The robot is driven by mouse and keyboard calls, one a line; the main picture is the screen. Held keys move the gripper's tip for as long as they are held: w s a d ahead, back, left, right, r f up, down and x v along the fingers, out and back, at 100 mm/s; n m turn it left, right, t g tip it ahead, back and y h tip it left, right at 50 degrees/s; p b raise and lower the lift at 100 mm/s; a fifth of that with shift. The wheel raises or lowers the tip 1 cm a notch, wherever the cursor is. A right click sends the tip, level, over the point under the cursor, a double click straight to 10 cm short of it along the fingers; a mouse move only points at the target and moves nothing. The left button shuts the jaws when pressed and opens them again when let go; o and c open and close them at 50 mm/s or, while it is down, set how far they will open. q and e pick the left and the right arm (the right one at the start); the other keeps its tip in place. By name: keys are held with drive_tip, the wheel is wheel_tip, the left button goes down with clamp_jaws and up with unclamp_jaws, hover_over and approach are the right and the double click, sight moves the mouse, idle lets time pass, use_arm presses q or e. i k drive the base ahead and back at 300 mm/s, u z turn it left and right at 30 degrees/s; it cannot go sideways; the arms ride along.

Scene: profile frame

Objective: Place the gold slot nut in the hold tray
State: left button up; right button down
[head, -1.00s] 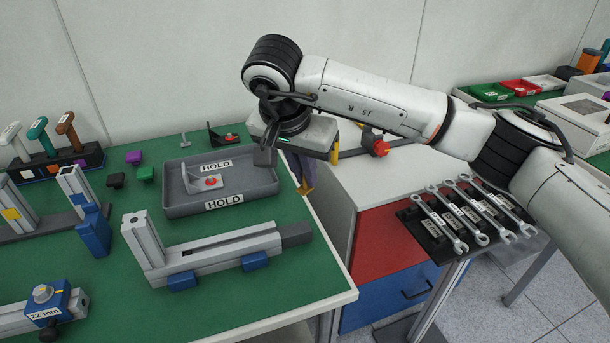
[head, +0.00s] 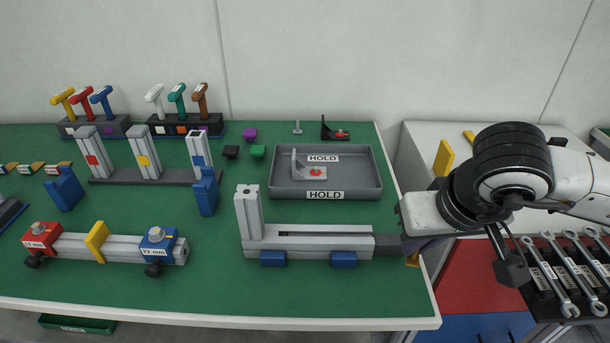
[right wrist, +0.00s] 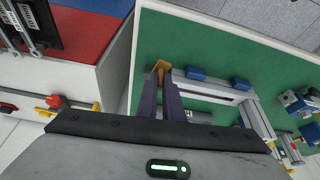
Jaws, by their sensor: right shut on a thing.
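The gold slot nut (head: 412,260) shows as a small gold piece at the tips of my right gripper (head: 414,253). The right wrist view shows the nut (right wrist: 160,67) between the purple fingertips (right wrist: 162,78), which are shut on it. In the head view the gripper body and wrist hide most of the fingers. They are at the table's right edge, beside the dark end of a slotted profile. The grey hold tray (head: 358,193), labelled HOLD, lies further back and to the left. A bracket with a red dot (head: 312,170) lies in it. My left gripper is out of view.
The slotted aluminium profile (head: 310,240) with an upright post (head: 248,215) lies in front of the tray. The tray's right half is bare.

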sight(346, 174)
drive_tip(key=u, duration=3.6)
drive_tip(key=k, duration=1.3)
drive_tip(key=z, duration=1.7)
